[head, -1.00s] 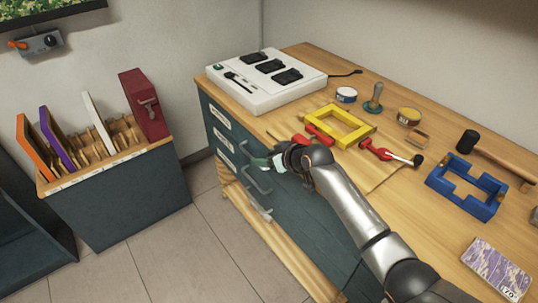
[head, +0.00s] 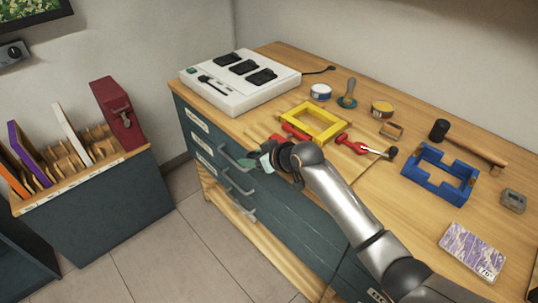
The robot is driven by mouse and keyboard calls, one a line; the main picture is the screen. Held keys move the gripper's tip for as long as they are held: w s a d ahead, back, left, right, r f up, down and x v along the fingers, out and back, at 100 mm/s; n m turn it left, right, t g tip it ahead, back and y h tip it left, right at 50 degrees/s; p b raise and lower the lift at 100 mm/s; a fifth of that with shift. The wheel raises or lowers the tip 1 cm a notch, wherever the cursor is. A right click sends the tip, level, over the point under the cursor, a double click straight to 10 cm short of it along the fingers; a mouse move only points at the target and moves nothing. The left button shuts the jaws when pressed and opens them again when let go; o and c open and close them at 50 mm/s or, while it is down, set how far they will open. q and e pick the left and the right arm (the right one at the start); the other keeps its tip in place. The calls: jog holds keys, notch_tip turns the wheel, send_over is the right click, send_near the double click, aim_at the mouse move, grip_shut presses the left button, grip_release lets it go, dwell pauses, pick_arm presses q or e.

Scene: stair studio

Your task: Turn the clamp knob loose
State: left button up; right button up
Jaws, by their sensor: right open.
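A red clamp (head: 349,144) lies on the wooden workbench along the front of a yellow frame (head: 316,123). Red clamp parts show at the frame's left front and right front. A thin rod runs right from the clamp to its small black knob (head: 392,152). My right gripper (head: 257,163) is open, by the bench's front edge near the top drawer, left of the clamp and well away from the knob. My forearm crosses in front of the bench, and the gripper appears empty. My left gripper is not in view.
A blue frame (head: 440,174), a black-headed mallet (head: 470,145) and a purple patterned pad (head: 472,250) lie to the right. A white charger box (head: 240,82) stands at the bench's left end. Drawer handles (head: 238,185) stick out below the gripper.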

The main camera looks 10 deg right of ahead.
jog(key=v, duration=0.9)
jog(key=shift+p, duration=0.35)
